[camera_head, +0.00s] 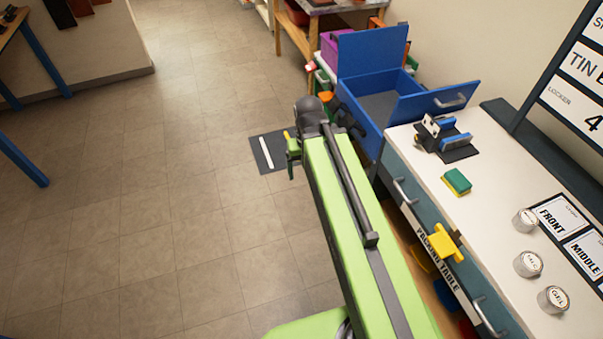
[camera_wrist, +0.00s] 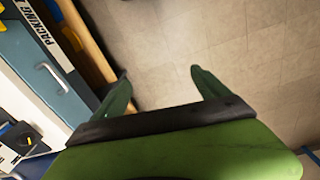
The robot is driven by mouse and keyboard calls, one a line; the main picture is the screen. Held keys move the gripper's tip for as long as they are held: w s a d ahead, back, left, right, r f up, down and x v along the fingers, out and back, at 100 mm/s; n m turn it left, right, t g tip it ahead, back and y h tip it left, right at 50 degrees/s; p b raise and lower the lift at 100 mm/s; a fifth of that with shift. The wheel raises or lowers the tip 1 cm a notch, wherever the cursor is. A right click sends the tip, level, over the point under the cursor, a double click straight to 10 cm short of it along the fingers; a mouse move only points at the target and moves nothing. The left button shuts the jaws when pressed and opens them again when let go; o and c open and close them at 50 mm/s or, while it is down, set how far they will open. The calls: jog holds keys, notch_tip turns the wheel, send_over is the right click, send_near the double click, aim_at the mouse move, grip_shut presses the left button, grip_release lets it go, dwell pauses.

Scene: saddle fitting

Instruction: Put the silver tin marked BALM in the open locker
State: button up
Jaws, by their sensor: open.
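Three silver tins stand in a row on the white table top at the right: a far tin (camera_head: 525,221), a middle tin (camera_head: 528,264) and a near tin (camera_head: 553,299). Their labels are too small for me to read surely, so I cannot tell which is BALM. A blue open box (camera_head: 371,134), seemingly the open locker, stands beyond the table's far end, with a raised blue panel and a handled front. My gripper (camera_wrist: 158,72) is open and empty over the floor, left of the table in the head view; there its fingers are mostly hidden.
The packing table (camera_head: 490,190) also bears a green and yellow sponge (camera_head: 456,182), a blue and black fixture (camera_head: 447,138), and cards marked FRONT (camera_head: 558,217) and MIDDLE (camera_head: 585,250). A yellow piece (camera_head: 441,243) sits at its edge. A signboard (camera_head: 575,75) stands right.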

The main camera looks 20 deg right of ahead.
jog(key=a, duration=0.2)
jog(key=a+n, duration=0.1)
jog(key=shift+s+a, duration=0.35)
jog(key=shift+o, duration=0.3)
